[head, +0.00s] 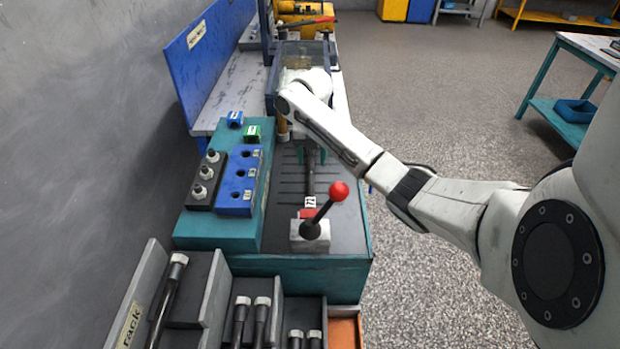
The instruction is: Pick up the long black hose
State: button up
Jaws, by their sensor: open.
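A long black hose (164,304) with a pale end fitting stands tilted in the left slot of the grey rack (214,288) at the bottom left. My gripper (312,156) is far from it, over the teal bench in the middle. Its two green fingers are apart, and my arm hides most of the rest. A dark rod-like thing (309,181) runs along the bench top below the fingers. I cannot tell whether it touches them. Shorter black hoses (241,318) with pale ends stand in the other rack slots.
A red-knobbed lever (324,208) stands on the bench near its front edge. A blue block (240,182) and a black block with fittings (206,181) sit left of it. A blue panel (205,55) rises behind. Open floor lies to the right.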

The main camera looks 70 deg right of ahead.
aim_at(310, 172)
notch_tip(310, 172, down, 5)
jog(key=shift+w+a, duration=0.1)
jog(key=shift+a, duration=0.05)
jog(key=shift+c, duration=0.2)
grip_shut()
dwell(0.3)
jog(key=shift+r, duration=0.1)
